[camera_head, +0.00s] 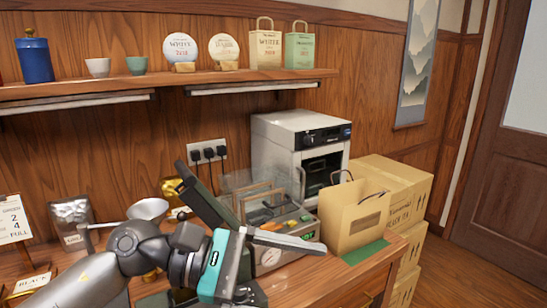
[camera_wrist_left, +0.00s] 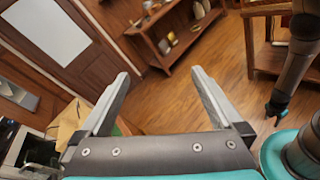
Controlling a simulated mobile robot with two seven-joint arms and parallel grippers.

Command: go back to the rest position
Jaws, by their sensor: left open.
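My left gripper (camera_head: 252,206) is in the middle of the head view, in front of the press machine on the counter. Its two fingers are spread wide. In the left wrist view the fingers of the left gripper (camera_wrist_left: 160,74) stand apart with nothing between them, only floor and shelving far behind. An arm, apparently my right one, hangs at the right of the left wrist view. Its small dark and teal end (camera_wrist_left: 276,110) is too small to show its jaws. The head view does not show my right arm.
A paper bag (camera_head: 352,222) stands on a green mat (camera_head: 364,253) right of the gripper. A white oven-like machine (camera_head: 275,140), a glass-sided device (camera_head: 285,228) and a silver pouch (camera_head: 72,214) are on the counter (camera_head: 335,283). Cardboard boxes (camera_head: 408,182) stand right. A wall shelf (camera_head: 130,86) runs above.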

